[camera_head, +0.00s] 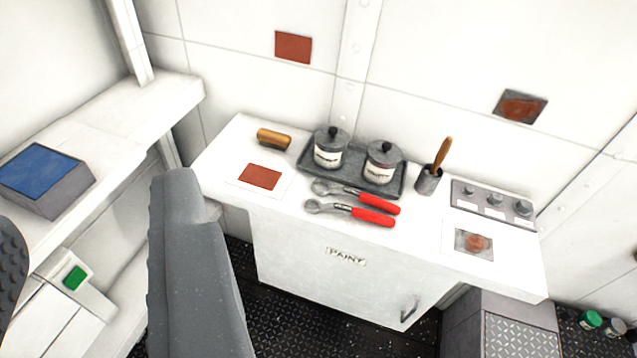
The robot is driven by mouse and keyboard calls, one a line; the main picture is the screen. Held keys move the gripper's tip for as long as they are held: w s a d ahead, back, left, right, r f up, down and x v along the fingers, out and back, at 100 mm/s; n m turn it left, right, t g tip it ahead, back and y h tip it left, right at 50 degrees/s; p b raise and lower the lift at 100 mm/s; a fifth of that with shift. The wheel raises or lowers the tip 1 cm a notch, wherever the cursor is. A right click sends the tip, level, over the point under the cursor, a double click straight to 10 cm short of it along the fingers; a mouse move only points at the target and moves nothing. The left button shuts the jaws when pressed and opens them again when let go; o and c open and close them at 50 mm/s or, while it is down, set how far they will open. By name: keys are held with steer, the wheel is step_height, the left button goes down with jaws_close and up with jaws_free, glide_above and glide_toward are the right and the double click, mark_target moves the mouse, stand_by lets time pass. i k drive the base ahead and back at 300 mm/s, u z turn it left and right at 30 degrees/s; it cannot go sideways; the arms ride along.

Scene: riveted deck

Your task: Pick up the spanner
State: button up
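Two spanners with grey metal heads and red handles lie side by side on the white counter, in front of the dark tray. The rear spanner (379,204) is close to the tray's front edge. The front spanner (373,217) lies nearer the counter's front edge. Both have their heads to the left. My gripper (95,210) shows large in the left foreground, its two grey fingers wide apart and nothing held between them. It is left of the spanners and apart from them.
A blue-topped box (65,200) stands on the left shelf.

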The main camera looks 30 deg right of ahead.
mark_target(365, 198)
steer(key=z, duration=0.1)
steer(key=i, duration=1.15)
steer(key=z, duration=0.75)
